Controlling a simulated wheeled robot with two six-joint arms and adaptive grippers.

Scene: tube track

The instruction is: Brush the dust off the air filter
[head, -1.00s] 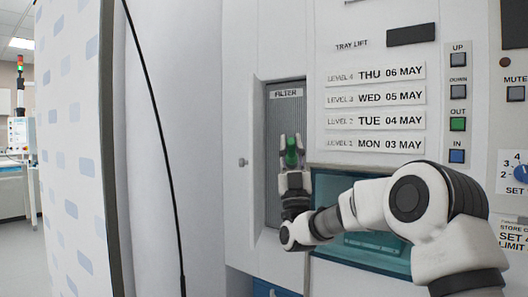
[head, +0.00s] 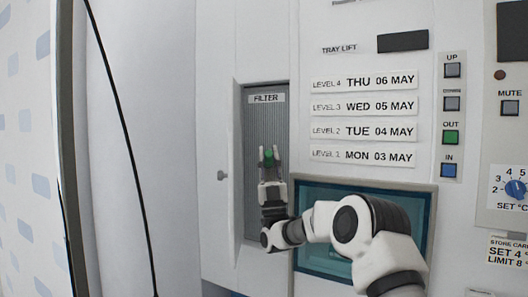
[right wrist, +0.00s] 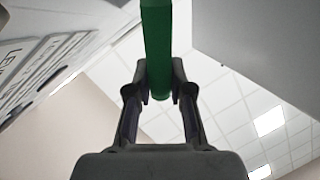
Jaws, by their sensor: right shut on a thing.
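The air filter (head: 254,121) is a grey ribbed panel labelled FILTER, set in a recess of the white machine front. My right gripper (head: 269,159) is in front of the filter's right part and is shut on a green handle (head: 269,155). In the right wrist view the green handle (right wrist: 157,45) runs up from between the fingers (right wrist: 153,80) and out of the picture. The brush's bristles do not show, and I cannot tell whether it touches the filter. Dust on the filter is too fine to make out. My left gripper is not in view.
A teal window (head: 407,207) in a grey frame is right of the filter, behind my right arm. Level labels (head: 364,106) and buttons (head: 451,137) are on the machine front. A black cable (head: 122,140) hangs at left beside a patterned curtain (head: 30,150).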

